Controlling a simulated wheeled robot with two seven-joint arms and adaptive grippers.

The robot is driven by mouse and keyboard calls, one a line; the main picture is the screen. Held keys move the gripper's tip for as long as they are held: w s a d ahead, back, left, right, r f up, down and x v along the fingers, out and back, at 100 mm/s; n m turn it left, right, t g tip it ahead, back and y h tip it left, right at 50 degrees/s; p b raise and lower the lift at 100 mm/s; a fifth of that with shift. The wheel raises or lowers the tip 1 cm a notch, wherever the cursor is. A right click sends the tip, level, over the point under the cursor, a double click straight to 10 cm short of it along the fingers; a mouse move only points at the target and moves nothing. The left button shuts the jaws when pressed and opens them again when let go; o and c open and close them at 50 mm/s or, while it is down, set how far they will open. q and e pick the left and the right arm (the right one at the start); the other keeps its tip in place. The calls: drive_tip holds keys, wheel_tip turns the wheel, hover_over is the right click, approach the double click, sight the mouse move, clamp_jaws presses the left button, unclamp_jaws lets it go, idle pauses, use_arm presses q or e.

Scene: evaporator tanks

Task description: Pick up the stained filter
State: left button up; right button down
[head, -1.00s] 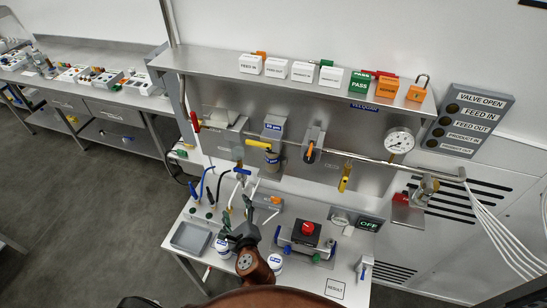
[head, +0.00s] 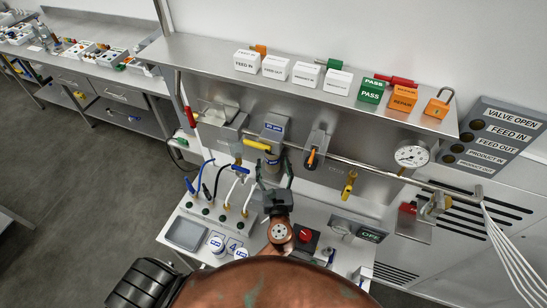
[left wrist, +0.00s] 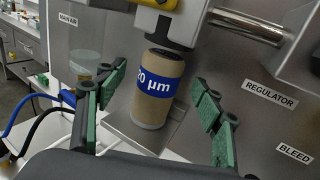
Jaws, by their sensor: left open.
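The stained filter (left wrist: 157,88) is a tan-brown cylinder with a dark top and a blue "20 µm" band. In the left wrist view it stands upright below the grey filter head with a yellow handle (left wrist: 158,4). My left gripper (head: 273,174) is open, its green-padded fingers on either side of the filter, with gaps visible on both sides. In the head view the filter head (head: 274,128) is on the back panel, and my gripper partly hides what is below it. My right gripper is not in view.
The metal pipe (head: 340,155) with valves runs along the panel beside the filter head. Hoses (head: 205,175) stand close on the left. A grey tray (head: 187,233) and white jars (head: 217,243) are on the bench. The shelf (head: 200,65) overhangs the panel.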

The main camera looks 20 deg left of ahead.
use_arm(q)
drive_tip(key=p+x, duration=0.1)
drive_tip(key=x, duration=0.3)
drive_tip(key=shift+d+f, duration=0.15)
drive_tip(key=shift+w+a+f, duration=0.1)
drive_tip(key=shift+w+a, duration=0.25)
drive_tip(key=shift+w, duration=0.05)
drive_tip(key=c, duration=1.2)
drive_tip(key=shift+c, duration=0.9)
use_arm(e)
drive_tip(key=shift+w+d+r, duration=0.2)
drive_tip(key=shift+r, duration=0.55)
